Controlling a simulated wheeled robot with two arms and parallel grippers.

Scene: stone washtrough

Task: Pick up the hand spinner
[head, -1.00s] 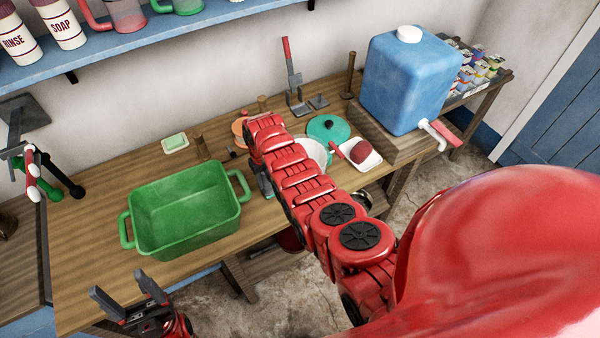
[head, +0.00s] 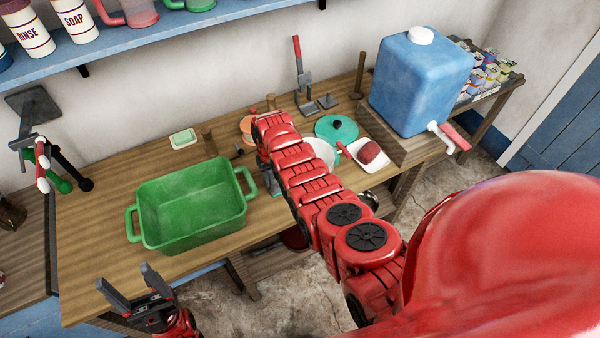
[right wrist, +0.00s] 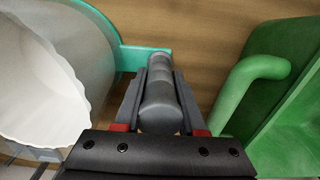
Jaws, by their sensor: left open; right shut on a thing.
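What looks like the hand spinner is a pale, ribbed drum (right wrist: 35,85) with a teal bracket (right wrist: 145,57) and a dark grey grip, at the left of the right wrist view. My right gripper (right wrist: 160,105) is shut on the grey grip (right wrist: 160,95), whose far end meets the bracket. In the head view the pale drum (head: 322,151) shows only partly behind my right arm, which hides the right gripper's jaws. A teal lid-like disc (head: 336,130) with a black knob lies behind it. My left gripper (head: 132,290) is open and empty at the bench's front left edge.
A green tub (head: 190,205) stands left of my right arm; its handle (right wrist: 240,90) is close to the right gripper. A white dish (head: 372,155) with a dark red item and a blue water container (head: 420,80) stand to the right. Bare bench lies left of the tub.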

